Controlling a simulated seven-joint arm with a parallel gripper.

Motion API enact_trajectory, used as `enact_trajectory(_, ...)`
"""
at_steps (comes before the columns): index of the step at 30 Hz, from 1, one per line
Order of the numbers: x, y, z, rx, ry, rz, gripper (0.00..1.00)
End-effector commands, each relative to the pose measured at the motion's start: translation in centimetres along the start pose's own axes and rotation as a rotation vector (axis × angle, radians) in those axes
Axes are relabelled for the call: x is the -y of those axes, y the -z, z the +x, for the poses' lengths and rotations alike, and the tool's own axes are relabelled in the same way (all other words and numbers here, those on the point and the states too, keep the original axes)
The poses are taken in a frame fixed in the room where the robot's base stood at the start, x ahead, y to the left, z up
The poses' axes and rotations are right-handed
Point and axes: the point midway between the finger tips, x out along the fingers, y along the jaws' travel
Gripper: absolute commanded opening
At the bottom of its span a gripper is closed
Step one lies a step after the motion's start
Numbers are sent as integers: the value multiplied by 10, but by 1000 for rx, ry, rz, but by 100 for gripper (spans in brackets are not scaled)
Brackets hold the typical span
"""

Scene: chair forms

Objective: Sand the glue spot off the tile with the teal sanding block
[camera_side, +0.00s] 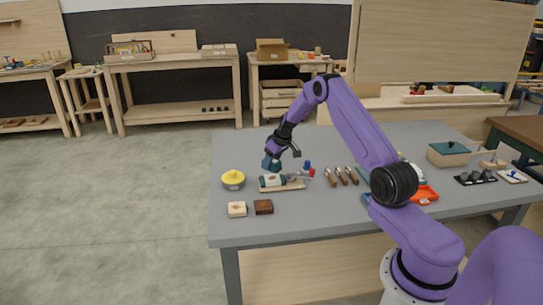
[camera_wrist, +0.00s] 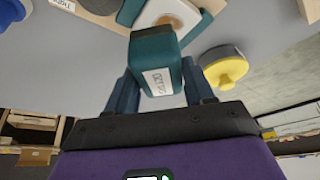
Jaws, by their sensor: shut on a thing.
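My gripper (camera_side: 273,158) is shut on the teal sanding block (camera_wrist: 156,58), which has a white label on its near face. In the side view the gripper is just above the tile (camera_side: 273,180), which sits between teal parts on a wooden board (camera_side: 297,187). I cannot tell whether the block touches the tile. The gripper's fingers lie on both sides of the block.
A yellow round-topped thing (camera_side: 233,178) is close on the left. A pale block (camera_side: 237,209) and a dark brown block (camera_side: 263,207) lie in front. Small blue and red things (camera_side: 309,170) and several wooden-handled tools (camera_side: 342,175) are on the right.

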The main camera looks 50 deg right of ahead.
Motion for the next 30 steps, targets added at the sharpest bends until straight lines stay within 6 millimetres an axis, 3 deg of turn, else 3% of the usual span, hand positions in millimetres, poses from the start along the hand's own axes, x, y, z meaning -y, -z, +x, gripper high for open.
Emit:
enact_trajectory(7, 0, -12, 28, 3, 2, 1, 28)
enact_trajectory(22, 30, -39, 15, 2, 2, -1, 28)
enact_trajectory(30, 13, -23, 22, 1, 0, -1, 28)
